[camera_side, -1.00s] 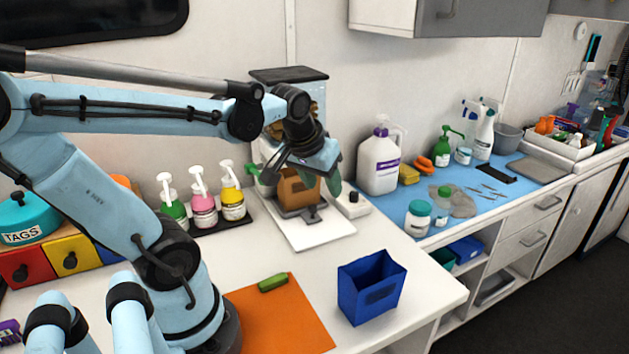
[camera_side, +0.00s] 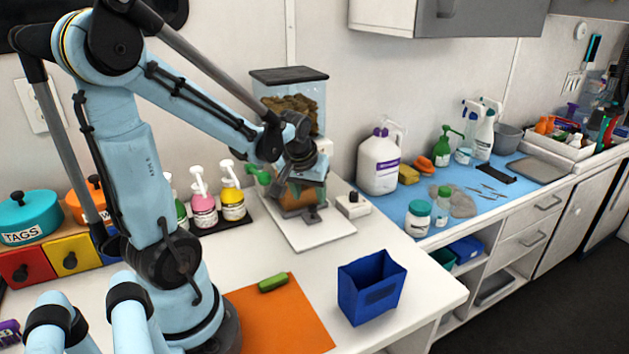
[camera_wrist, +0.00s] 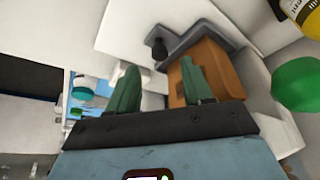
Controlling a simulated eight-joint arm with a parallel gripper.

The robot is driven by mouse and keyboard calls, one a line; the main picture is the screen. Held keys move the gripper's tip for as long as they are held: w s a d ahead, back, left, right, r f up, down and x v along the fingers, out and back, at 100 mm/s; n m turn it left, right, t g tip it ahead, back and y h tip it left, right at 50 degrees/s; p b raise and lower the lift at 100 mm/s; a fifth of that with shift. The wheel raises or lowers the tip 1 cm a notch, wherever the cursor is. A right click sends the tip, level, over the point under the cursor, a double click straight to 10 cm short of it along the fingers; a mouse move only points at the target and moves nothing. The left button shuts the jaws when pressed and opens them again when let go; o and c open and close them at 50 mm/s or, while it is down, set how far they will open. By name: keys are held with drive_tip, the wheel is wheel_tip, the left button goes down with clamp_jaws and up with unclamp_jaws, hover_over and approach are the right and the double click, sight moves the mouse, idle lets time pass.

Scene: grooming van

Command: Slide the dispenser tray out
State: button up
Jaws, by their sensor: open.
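The dispenser (camera_side: 290,100) has a clear hopper of brown treats and a dark lid, and stands on a white base against the wall. Its grey tray (camera_side: 313,214) juts out at the front with a dark knob (camera_wrist: 158,48). A brown box (camera_side: 296,198) sits on the tray; it also shows in the wrist view (camera_wrist: 215,62). My gripper (camera_wrist: 158,75) is open with green fingers. I cannot tell whether a finger touches the box.
A green lever or spout (camera_side: 259,174) sticks out left of my gripper. Pump bottles (camera_side: 204,205) stand on a dark mat to the left. A small white switch box (camera_side: 352,204) is to the right. A blue bin (camera_side: 371,286) and an orange mat (camera_side: 280,315) lie in front.

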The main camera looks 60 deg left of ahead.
sight(312, 207)
drive_tip(key=shift+x, duration=2.3)
clamp_jaws()
